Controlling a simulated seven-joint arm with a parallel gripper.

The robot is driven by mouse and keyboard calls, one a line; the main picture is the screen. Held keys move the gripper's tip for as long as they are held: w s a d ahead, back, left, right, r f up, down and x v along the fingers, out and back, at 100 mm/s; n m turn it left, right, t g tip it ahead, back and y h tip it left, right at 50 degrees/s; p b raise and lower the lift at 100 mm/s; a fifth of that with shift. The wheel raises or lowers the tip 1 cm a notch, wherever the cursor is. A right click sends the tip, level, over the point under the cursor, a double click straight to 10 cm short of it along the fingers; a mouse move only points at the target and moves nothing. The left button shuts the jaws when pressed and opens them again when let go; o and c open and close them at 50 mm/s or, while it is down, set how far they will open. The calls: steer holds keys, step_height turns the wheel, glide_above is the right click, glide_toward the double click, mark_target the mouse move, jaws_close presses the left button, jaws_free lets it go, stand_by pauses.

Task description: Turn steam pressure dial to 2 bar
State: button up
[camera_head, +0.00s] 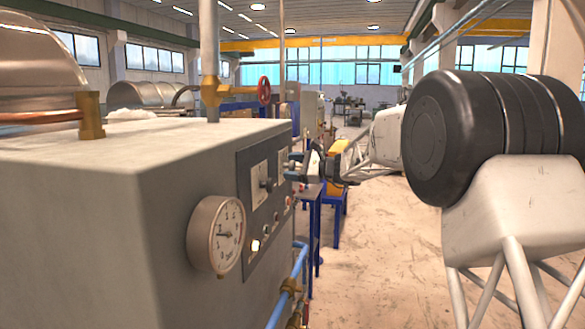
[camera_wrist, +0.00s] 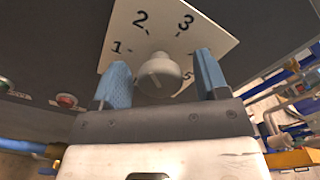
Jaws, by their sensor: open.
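The steam pressure dial is a round pale knob (camera_wrist: 160,74) on a white square plate (camera_wrist: 122,30) in the wrist view. The numbers 1, 2, 3 and 5 are readable around it; the number between 3 and 5 is partly hidden by a finger. I cannot tell clearly which number the knob points to. My gripper (camera_wrist: 161,82) is open, with one blue finger to the left of the knob and one to the right. Gaps show between knob and fingers. In the head view my gripper (camera_head: 294,171) is at the control panel's far end, small and partly unclear.
The grey machine (camera_head: 90,210) carries a round pressure gauge (camera_head: 216,235) and a dark control panel (camera_head: 262,205) with a nearer knob (camera_head: 267,184) and buttons. A red valve wheel (camera_head: 264,91) stands above. Blue pipes (camera_head: 290,285) run below. The floor (camera_head: 375,260) to the right is open.

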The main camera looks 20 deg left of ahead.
steer(key=shift+d, duration=0.15)
steer(key=d, duration=0.7)
steer(key=shift+d, duration=0.25)
steer(key=shift+s, duration=0.1)
steer(key=s+d+f+n+t+h, duration=0.1)
steer(key=s+d+f+n+h, duration=0.2)
steer(key=s+d, duration=0.9)
steer(key=s+d+f+n+h, duration=0.3)
steer(key=s+d+f+h, duration=0.5)
steer(key=s, duration=1.9)
steer(key=s+d+f+n+t+h, duration=0.1)
steer(key=s+d+f+n+h, duration=0.2)
steer(key=s+d, duration=1.4)
steer(key=s+f+h, duration=0.3)
steer(key=h, duration=0.1)
steer(key=shift+s+n+t, duration=0.15)
steer(key=shift+n+t, duration=0.15)
steer(key=shift+n, duration=0.1)
